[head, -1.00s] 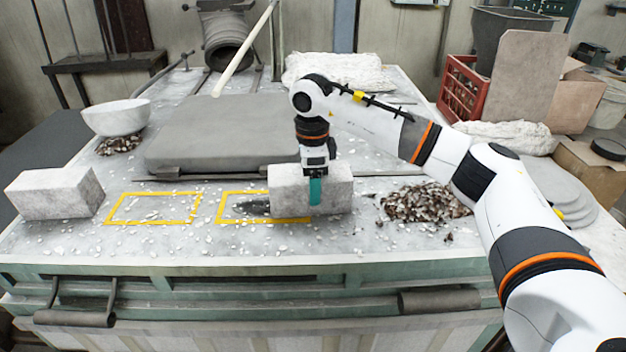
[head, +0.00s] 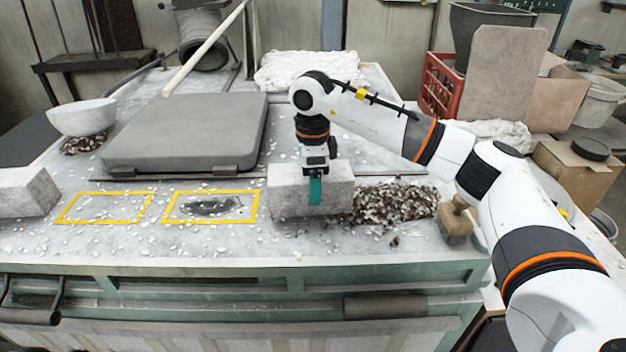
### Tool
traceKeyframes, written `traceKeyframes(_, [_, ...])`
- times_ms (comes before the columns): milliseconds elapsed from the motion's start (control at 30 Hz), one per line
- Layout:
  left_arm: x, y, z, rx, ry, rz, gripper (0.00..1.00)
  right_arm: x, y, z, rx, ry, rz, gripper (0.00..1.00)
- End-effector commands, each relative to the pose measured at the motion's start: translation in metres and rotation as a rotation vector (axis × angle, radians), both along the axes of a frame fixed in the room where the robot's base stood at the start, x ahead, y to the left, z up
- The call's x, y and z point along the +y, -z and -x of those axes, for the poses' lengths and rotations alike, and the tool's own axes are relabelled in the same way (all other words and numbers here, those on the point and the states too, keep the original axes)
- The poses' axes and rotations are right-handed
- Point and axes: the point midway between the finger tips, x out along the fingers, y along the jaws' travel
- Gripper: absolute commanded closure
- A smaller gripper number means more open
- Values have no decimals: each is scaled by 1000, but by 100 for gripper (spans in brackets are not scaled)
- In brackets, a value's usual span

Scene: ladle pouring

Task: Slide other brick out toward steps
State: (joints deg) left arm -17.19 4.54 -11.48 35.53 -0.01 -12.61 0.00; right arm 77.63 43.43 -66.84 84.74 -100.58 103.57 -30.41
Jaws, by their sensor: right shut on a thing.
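A pale grey brick (head: 287,196) sits at the middle of the bench top, to the right of the right yellow outline (head: 250,219). My right gripper (head: 316,192) is shut on this brick from above, with a teal finger against its front face. The brick's right end touches or overlaps the edge of a pile of brown and white chips (head: 395,204). A second grey brick (head: 24,193) lies at the left edge of the view, left of the left yellow outline (head: 60,220). My left gripper is not in view.
A grey slab (head: 190,130) lies behind the outlines, with a white bowl (head: 82,118) to its left. A red crate (head: 440,88) stands at the back right. The bench's front strip is clear.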

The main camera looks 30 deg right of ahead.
Motion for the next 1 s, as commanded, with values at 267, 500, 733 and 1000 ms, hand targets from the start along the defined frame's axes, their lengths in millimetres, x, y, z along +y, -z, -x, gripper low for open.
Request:
traceKeyframes(267, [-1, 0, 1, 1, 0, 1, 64, 1, -1, 0, -1, 0, -2, 84])
traceKeyframes(500, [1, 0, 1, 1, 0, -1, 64, 1, -1, 0, -1, -1, -2, 16])
traceKeyframes(733, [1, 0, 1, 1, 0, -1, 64, 1, 0, 0, -1, -1, -2, 6])
traceKeyframes(1000, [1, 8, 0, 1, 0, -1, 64, 1, -13, 0, -4, -1, -2, 6])
